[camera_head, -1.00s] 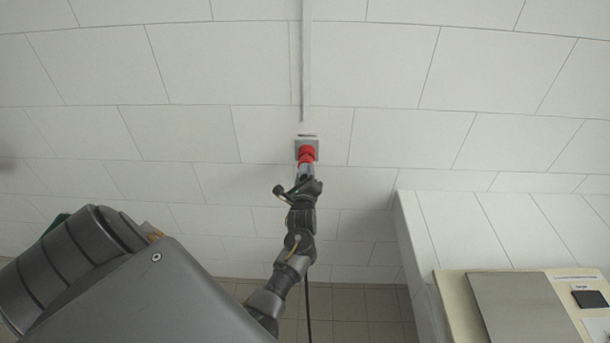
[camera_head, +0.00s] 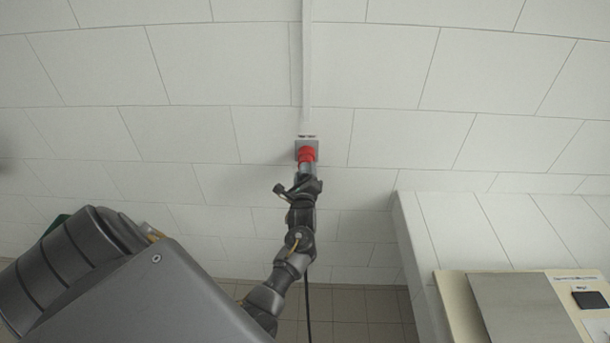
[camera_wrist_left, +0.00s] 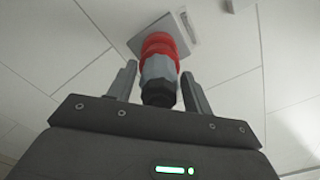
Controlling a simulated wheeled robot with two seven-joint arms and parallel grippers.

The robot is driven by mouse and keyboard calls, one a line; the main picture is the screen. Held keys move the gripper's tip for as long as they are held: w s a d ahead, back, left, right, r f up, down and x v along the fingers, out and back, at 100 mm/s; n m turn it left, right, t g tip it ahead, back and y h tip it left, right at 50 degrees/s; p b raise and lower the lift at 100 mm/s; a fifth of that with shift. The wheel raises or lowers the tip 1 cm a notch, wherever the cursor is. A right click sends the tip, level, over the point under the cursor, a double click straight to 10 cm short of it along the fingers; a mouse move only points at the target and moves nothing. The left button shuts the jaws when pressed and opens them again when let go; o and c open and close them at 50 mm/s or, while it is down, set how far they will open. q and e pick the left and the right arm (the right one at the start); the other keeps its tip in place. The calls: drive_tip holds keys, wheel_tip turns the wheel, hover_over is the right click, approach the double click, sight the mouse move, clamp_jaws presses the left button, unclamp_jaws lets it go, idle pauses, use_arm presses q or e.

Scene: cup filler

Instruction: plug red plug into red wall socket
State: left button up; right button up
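The red plug (camera_head: 306,158), with a grey body (camera_wrist_left: 159,70) and dark rear nut, is against the red wall socket (camera_wrist_left: 158,40) and in line with it. It looks inserted; the exact depth cannot be told. The socket sits on a square grey plate (camera_head: 299,144) on the wall. My left gripper (camera_head: 307,174) is right behind the plug. In the left wrist view its two fingers (camera_wrist_left: 159,80) stand either side of the grey body, with narrow gaps showing, so it looks open around the plug. My right gripper is not in view.
A vertical conduit (camera_head: 306,60) runs up the tiled wall above the socket. A black cable (camera_head: 308,310) hangs below my left arm. At right, a white tiled ledge (camera_head: 450,230) juts out beside a beige panel (camera_head: 455,300). The wall around the socket is clear.

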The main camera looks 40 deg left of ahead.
use_arm(q)
drive_tip(key=shift+o, duration=1.1)
drive_tip(key=shift+s+d, duration=0.1)
drive_tip(key=shift+s, duration=0.05)
drive_tip(key=b+v, duration=0.3)
drive_tip(key=v, duration=0.7)
drive_tip(key=shift+s+d, duration=0.2)
